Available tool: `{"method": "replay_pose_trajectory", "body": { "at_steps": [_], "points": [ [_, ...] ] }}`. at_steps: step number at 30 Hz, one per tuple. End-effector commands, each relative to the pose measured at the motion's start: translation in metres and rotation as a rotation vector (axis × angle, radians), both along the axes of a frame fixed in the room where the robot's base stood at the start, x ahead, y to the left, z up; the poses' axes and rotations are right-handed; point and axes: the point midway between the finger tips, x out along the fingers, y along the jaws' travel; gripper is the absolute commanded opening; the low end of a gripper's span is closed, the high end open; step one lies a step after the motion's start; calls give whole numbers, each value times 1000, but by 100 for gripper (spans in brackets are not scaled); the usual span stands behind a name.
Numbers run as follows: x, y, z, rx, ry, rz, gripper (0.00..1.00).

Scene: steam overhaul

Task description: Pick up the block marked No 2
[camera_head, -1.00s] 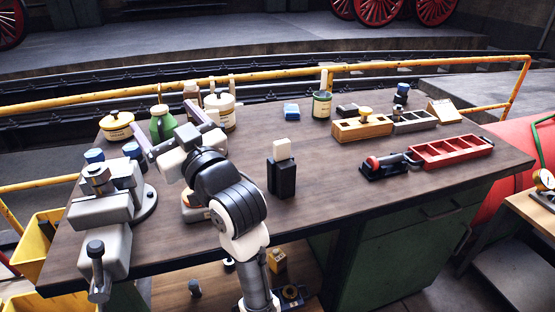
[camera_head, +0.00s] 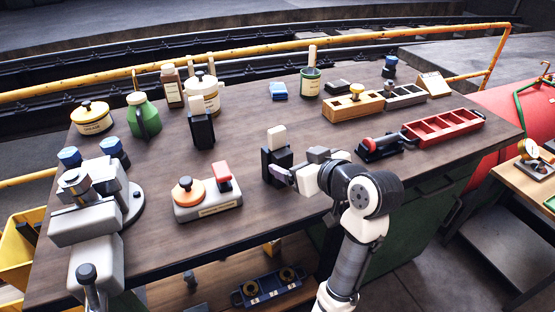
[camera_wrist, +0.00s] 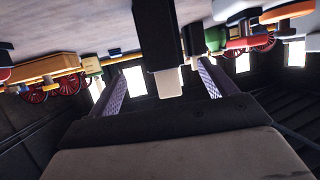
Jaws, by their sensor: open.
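A black block with a cream upper piece (camera_head: 277,160) stands upright mid-table. A similar black block (camera_head: 201,128) stands farther back to the left. I cannot read a No 2 mark on either. My gripper (camera_head: 296,166) is low beside the nearer block, at its right, with jaws apart. In the wrist view, whose picture is upside down, the jaws (camera_wrist: 166,72) are open, and the nearer block (camera_wrist: 167,40) lines up with the gap between them. I cannot tell if the jaws touch it. The other block (camera_wrist: 193,40) shows just behind it.
A grey base with an orange knob and red handle (camera_head: 207,196) is left of the nearer block. A grey vise (camera_head: 95,205) is at the left. A red tray (camera_head: 444,128) and a wooden block holder (camera_head: 352,106) are at the right. Bare tabletop lies between the two blocks.

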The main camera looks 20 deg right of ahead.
Motion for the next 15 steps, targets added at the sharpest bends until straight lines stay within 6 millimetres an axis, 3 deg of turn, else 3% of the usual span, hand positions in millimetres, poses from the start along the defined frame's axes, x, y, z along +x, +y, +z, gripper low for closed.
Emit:
{"method": "replay_pose_trajectory", "body": {
  "at_steps": [15],
  "points": [
    [54, 17, -20, 2, 1, 2, 84]
  ]
}}
